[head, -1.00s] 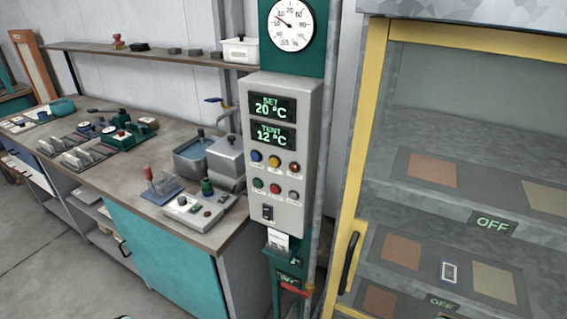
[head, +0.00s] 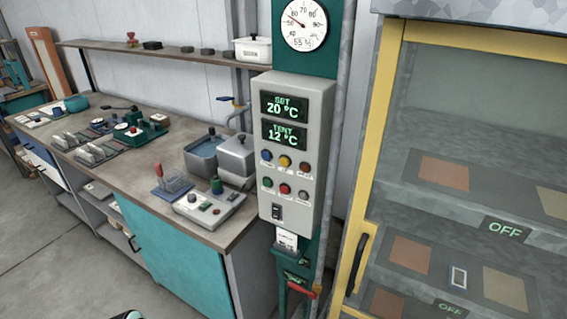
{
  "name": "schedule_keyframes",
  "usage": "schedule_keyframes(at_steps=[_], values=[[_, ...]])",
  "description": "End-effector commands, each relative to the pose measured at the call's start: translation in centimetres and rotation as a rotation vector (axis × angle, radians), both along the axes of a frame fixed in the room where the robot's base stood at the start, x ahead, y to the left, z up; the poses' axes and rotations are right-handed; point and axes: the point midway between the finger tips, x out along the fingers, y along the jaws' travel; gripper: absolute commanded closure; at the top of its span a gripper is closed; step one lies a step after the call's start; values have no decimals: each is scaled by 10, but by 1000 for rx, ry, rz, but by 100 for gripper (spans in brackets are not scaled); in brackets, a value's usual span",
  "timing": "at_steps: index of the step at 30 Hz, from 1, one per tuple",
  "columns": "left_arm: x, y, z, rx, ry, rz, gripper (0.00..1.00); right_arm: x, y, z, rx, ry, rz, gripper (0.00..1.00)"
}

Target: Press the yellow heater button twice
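The yellow heater button (head: 285,161) is on the front of a grey control box (head: 318,130), in the middle of the upper button row. The box's displays read SET 20 °C (head: 284,106) and TENT 12 °C (head: 286,136). Nothing touches the yellow button. Neither gripper can be made out. A small dark and teal rounded piece shows at the bottom edge, too cut off to identify.
A workbench (head: 75,207) with tools and a metal bath stands left of the box. A yellow-framed glass cabinet (head: 385,130) with OFF displays stands to the right. A round dial (head: 304,25) hangs above the box. Open floor (head: 60,275) shows at lower left.

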Motion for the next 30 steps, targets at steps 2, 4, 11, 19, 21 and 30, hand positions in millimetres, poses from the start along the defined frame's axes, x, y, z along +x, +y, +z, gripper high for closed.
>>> schedule_keyframes(at_steps=[2,4,11,19,21,30], values=[[0,0,0,0,0,0,68,0,0,0,0,0,0,62],[0,0,0,0,0,0,91,0,0,0,0,0,0,62],[0,0,0,0,0,0,100,0,0,0,0,0,0,62],[0,0,0,0,0,0,100,0,0,0,0,0,0,62],[0,0,0,0,0,0,100,0,0,0,0,0,0,62],[0,0,0,0,0,0,100,0,0,0,0,0,0,62]])
